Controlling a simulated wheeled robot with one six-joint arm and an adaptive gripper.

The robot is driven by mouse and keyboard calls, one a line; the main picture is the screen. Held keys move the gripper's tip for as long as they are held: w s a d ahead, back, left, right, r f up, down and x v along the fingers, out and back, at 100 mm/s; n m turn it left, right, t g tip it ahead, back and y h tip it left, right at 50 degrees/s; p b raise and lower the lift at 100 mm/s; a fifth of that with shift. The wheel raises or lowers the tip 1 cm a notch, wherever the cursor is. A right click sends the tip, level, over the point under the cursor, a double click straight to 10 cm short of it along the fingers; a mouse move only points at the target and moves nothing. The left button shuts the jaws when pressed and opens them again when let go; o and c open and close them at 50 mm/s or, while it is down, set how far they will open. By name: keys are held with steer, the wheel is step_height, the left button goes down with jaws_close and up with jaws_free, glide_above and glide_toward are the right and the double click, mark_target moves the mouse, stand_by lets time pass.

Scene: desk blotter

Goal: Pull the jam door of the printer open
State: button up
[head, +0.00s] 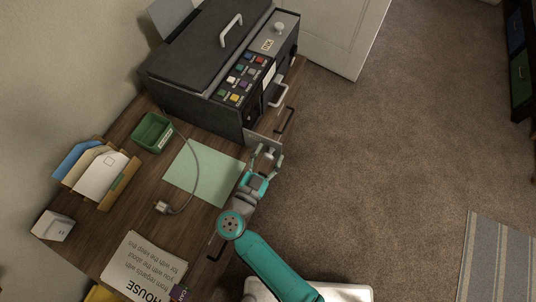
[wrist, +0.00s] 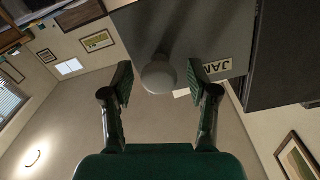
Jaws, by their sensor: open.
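The dark printer (head: 190,100) stands on the desk. A grey panel, the jam door (head: 262,138), shows at its near right corner and appears to jut out past the body. I cannot tell its exact angle. In the wrist view the jam door (wrist: 205,30) fills the upper middle, with a label reading "JAM" (wrist: 217,66) partly hidden by a finger. Its pale round knob (wrist: 158,75) sits between my fingertips, with gaps on both sides. My gripper (head: 267,153) is open at the door; it also shows in the wrist view (wrist: 158,82).
A pale handle (head: 278,95) and a dark handle (head: 285,120) stick out beside the printer. A green sheet (head: 202,172), a grey cable (head: 190,185) and a green tray (head: 152,132) lie on the desk (head: 115,228).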

steer(key=v, duration=0.7)
steer(key=shift+s, duration=0.15)
stand_by(0.5)
steer(key=s+d+r+n+t+y, duration=0.2)
steer(key=s+d+r+t, duration=0.15)
steer(key=d, duration=0.55)
steer(key=s+d+r+n+t+y, duration=0.1)
steer(key=s+d+r+t, duration=0.3)
steer(key=d, duration=0.6)
steer(key=s+d+r+n+g+y, duration=0.1)
steer(key=s+d+n+g, duration=0.1)
steer(key=s+g, duration=0.3)
steer(key=s+d+r+n+g+y, duration=0.2)
steer(key=s+d+g, duration=0.1)
steer(key=s, duration=1)
steer(key=shift+g, duration=0.85)
steer(key=shift+s+r, duration=0.1)
steer(key=shift+r, duration=0.05)
